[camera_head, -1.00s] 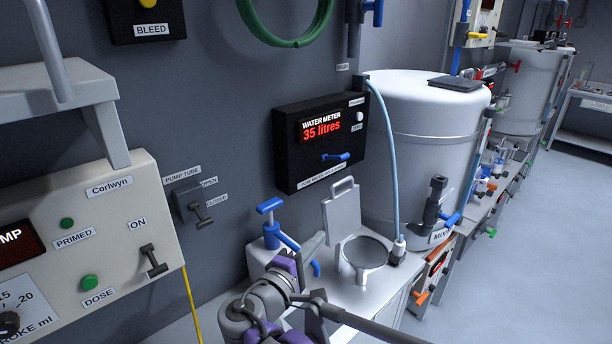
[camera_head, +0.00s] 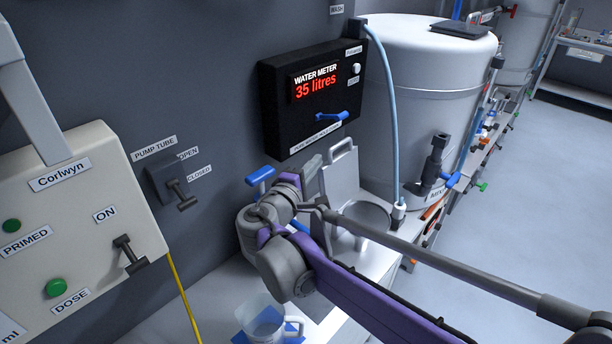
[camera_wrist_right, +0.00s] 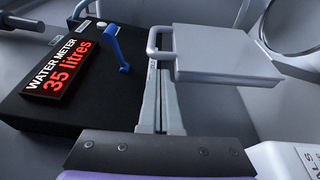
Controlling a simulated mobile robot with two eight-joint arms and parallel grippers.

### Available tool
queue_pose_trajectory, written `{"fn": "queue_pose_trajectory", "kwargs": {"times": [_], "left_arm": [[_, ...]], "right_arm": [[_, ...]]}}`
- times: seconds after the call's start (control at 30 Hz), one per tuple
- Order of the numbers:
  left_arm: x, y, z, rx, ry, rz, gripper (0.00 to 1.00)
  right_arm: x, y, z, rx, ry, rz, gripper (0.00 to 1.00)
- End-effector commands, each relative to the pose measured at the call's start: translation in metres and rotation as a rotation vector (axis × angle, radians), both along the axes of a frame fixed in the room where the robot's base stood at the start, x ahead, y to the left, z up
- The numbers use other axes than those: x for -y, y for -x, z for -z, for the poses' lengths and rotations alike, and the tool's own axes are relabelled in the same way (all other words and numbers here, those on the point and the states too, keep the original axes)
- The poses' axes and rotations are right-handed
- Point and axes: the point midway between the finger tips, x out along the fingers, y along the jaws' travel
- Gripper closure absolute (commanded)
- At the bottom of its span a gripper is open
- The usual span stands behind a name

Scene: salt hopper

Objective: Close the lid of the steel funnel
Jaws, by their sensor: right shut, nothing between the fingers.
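The steel funnel (camera_head: 378,212) stands on the bench beside the white tank, partly hidden by my right arm. Its flat grey lid (camera_head: 342,178) stands upright, open, against the wall side, with a loop handle on its top edge. In the right wrist view the lid (camera_wrist_right: 225,55) shows its handle at the left, and the round funnel mouth (camera_wrist_right: 295,25) is at the upper right. My right gripper (camera_head: 314,168) is shut and empty, just left of the lid. In the wrist view its fingers (camera_wrist_right: 158,75) reach near the handle; contact cannot be told. My left gripper is out of view.
The black water meter box (camera_head: 315,95) is on the wall behind the lid. A blue-handled valve (camera_head: 260,176) stands left of my gripper. A pale hose (camera_head: 388,110) hangs beside the tank (camera_head: 425,100). A clear jug (camera_head: 265,325) stands on the front bench.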

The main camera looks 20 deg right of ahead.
Motion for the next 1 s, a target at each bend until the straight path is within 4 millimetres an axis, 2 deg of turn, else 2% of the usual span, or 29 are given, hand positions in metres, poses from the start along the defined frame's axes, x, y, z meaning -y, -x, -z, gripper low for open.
{"fn": "queue_pose_trajectory", "kwargs": {"times": [0.2,1.0], "left_arm": [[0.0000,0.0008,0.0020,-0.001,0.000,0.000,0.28],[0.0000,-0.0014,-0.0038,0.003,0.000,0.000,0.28]], "right_arm": [[0.0100,-0.0077,0.0006,0.000,0.000,0.000,1.00],[0.0121,-0.0028,-0.0022,0.070,-0.030,0.000,1.00]]}}
